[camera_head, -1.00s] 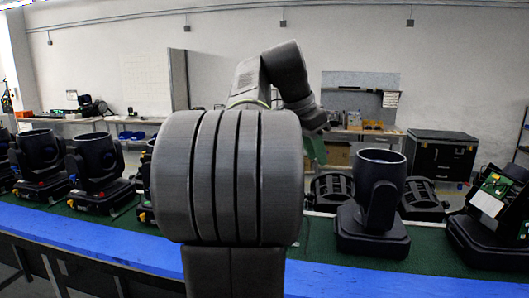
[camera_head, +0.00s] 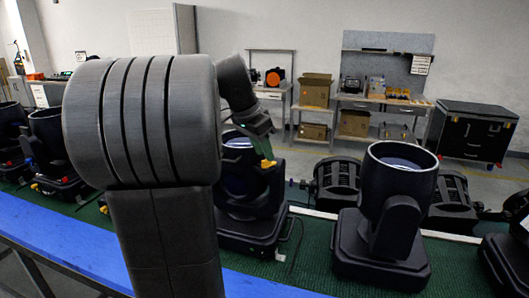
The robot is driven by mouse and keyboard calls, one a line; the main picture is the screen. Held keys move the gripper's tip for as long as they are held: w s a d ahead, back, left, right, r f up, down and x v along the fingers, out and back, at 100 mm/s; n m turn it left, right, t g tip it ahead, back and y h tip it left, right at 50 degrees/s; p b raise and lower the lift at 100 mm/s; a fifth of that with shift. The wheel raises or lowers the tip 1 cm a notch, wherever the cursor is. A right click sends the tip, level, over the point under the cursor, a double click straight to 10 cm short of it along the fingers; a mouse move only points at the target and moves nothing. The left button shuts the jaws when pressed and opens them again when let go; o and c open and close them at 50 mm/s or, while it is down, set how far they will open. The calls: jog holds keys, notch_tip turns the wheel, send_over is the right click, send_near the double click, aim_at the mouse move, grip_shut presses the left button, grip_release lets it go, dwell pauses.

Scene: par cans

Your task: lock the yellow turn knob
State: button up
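A dark moving-head par can (camera_head: 250,228) stands on the green bench top in the middle, partly hidden behind my arm. A small yellow piece (camera_head: 268,163) shows at the upper right of its head; it looks like the yellow turn knob, but it is too small to be sure. My gripper (camera_head: 262,148) points down at this can, just above the yellow piece. Whether it touches the piece, and whether its fingers are open or shut, I cannot tell.
A larger par can (camera_head: 390,215) stands close on the right, with dark fixtures (camera_head: 336,183) behind it. More par cans (camera_head: 48,150) stand at the left. A blue edge strip (camera_head: 60,255) runs along the bench front. A black case (camera_head: 472,132) stands behind.

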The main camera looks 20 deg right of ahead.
jog(key=shift+x, duration=1.1)
grip_shut()
